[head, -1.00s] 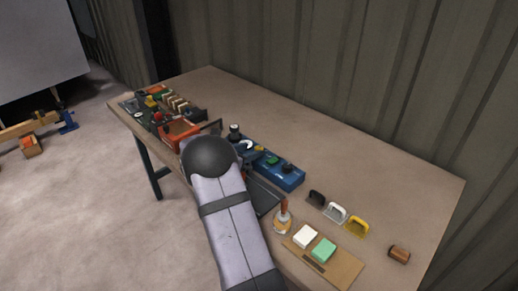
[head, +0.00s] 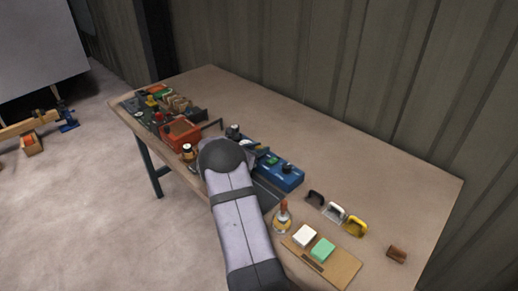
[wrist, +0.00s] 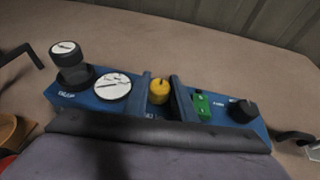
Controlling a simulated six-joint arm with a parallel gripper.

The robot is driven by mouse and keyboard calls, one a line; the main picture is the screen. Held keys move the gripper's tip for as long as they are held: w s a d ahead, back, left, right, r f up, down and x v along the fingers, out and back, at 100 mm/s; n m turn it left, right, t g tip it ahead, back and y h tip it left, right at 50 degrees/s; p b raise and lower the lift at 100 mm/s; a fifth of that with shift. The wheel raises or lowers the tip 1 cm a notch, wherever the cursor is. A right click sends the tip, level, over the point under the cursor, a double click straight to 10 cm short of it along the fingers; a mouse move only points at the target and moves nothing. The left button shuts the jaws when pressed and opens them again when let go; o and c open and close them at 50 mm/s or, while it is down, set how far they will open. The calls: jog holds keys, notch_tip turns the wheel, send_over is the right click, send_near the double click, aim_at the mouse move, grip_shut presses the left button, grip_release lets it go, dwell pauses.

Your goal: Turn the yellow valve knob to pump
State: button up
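The yellow valve knob (wrist: 159,91) sits on the blue control box (wrist: 110,109) in the wrist view. The blue box also shows in the head view (head: 283,178). My gripper (wrist: 161,88) is over the box, with one dark finger on each side of the knob. The fingers stand apart; I cannot tell whether they touch the knob. Small white lettering is on the box, too small to read surely. In the head view my arm hides the fingers.
On the box, a white-faced gauge (wrist: 113,86) and a capped cylinder (wrist: 70,64) stand left of the knob. A green switch (wrist: 202,105) and a black knob (wrist: 243,110) are to the right. An orange-red box (head: 181,134) stands beyond my arm.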

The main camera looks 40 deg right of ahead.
jog(key=c, duration=0.3)
jog(key=shift+c, duration=0.2)
jog(key=shift+m+g, duration=0.8)
jog(key=shift+g, duration=0.1)
jog(key=o, duration=1)
jog(key=shift+o, duration=0.2)
jog(key=shift+a, duration=0.1)
